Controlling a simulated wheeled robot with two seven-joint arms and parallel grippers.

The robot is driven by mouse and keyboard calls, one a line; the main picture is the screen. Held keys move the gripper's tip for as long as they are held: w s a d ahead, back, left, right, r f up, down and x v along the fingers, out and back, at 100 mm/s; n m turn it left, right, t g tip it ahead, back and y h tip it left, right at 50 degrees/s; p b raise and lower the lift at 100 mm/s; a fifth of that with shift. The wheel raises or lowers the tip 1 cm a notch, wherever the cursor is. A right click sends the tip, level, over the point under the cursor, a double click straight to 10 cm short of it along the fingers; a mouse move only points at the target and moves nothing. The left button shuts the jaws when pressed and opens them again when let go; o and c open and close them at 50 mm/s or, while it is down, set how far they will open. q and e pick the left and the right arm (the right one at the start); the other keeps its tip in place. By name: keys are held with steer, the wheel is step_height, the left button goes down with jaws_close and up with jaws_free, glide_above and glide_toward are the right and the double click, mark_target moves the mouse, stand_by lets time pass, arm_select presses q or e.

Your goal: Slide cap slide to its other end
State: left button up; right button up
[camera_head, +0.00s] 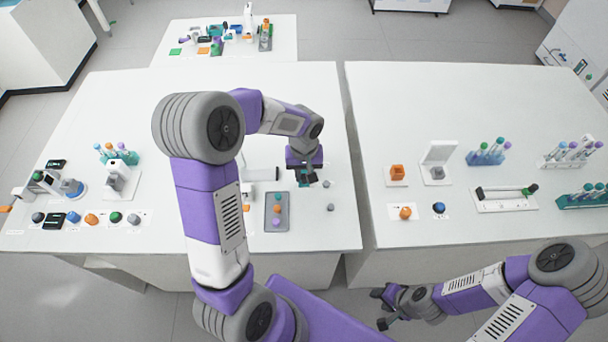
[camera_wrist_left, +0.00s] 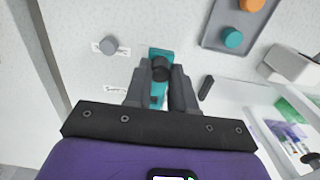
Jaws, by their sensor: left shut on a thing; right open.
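A small teal block with a dark round knob, which looks like the cap slide (camera_wrist_left: 157,53), lies between the fingers of my left gripper (camera_wrist_left: 161,70) in the left wrist view. The fingers are shut on the dark knob, near the far end of the teal body. In the head view my left gripper (camera_head: 304,180) points down at the middle table, with the teal piece (camera_head: 303,172) partly hidden under it. My right gripper (camera_head: 385,306) is open and empty, low in front of the tables.
Tube racks and loose caps stand on both tables.

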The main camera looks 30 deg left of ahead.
arm_select(q)
steer(key=shift+w+a, duration=0.15)
steer(key=shift+w, duration=0.1)
steer(key=o, duration=0.6)
steer(key=shift+w, duration=0.1)
steer(key=shift+r+p, duration=1.85)
steer(key=shift+r, duration=0.65)
